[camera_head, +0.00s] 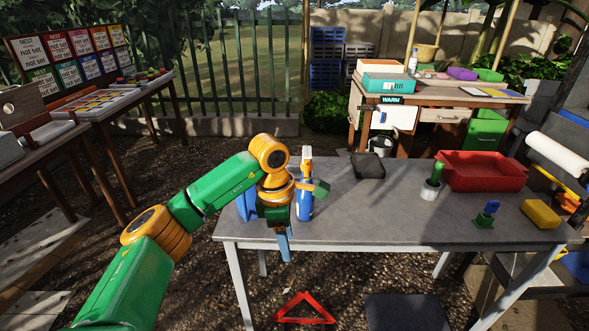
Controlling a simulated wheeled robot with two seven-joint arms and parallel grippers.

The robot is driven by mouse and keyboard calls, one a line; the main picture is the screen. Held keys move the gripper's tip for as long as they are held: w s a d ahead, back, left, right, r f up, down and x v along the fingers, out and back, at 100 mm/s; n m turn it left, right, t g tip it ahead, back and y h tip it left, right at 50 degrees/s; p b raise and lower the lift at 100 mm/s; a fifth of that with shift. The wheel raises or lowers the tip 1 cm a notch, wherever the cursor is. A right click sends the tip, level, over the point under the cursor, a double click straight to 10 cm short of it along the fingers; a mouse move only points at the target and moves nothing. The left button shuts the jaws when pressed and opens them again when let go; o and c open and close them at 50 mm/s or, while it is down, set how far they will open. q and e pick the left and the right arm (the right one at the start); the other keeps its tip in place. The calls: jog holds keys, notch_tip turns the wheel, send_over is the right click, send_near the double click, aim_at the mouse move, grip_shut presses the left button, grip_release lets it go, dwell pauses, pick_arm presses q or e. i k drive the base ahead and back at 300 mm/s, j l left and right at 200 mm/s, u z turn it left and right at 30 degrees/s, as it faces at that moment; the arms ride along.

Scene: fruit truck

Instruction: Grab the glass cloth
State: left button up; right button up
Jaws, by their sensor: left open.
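A dark grey, square, cloth-like piece (368,165) lies on the far part of the grey table, right of my left gripper; I cannot tell for sure that it is the glass cloth. My left gripper (266,224) is open, above the table's left end, with blue finger-like parts pointing down. A blue and white spray bottle (306,204) stands close beside it on the right, partly hidden by the gripper. The grey piece is clear of the gripper. My right gripper is not in view.
The grey table (390,222) has free room in its middle. A red tray (486,171), a potted cactus (431,190), a small blue and green item (487,213) and a yellow block (541,213) stand on its right half. A workbench (440,92) stands behind.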

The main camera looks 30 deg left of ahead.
aim_at(296, 171)
jog(key=i+j, duration=0.95)
jog(key=i, duration=0.3)
